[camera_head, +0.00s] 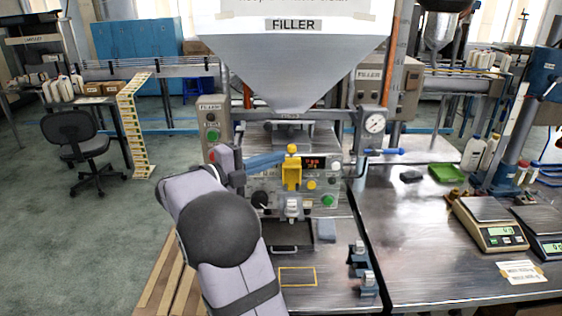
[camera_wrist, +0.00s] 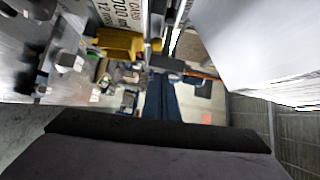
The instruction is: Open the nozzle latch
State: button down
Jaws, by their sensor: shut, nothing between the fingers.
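The filler (camera_head: 293,50) stands in the middle of the head view, its hopper above a control panel. The yellow valve piece (camera_head: 291,172) is at the front of the panel, and a blue bar (camera_head: 265,160) runs left from its top towards my arm. The small metal nozzle (camera_head: 292,208) sits below it. My gripper (camera_head: 238,178) is left of the yellow piece, partly hidden by my own arm; it is shut and empty. In the wrist view the yellow piece (camera_wrist: 125,42) is near the upper left. I cannot tell whether my gripper touches the blue bar.
The metal bench (camera_head: 400,230) extends right, with scales (camera_head: 490,225) and a green tray (camera_head: 446,173) on it. A yellow outline (camera_head: 297,284) marks the clear surface below the nozzle. Small metal fixtures (camera_head: 362,265) stand to its right. A gauge (camera_head: 375,123) is right of the hopper.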

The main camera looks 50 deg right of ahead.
jog(key=w+a+b, duration=0.1)
jog(key=a+b, duration=0.1)
jog(key=a, duration=0.5)
jog(key=shift+w+a+r+b, duration=0.2)
jog(key=shift+a+r+b, duration=0.1)
jog(key=shift+a+r, duration=0.1)
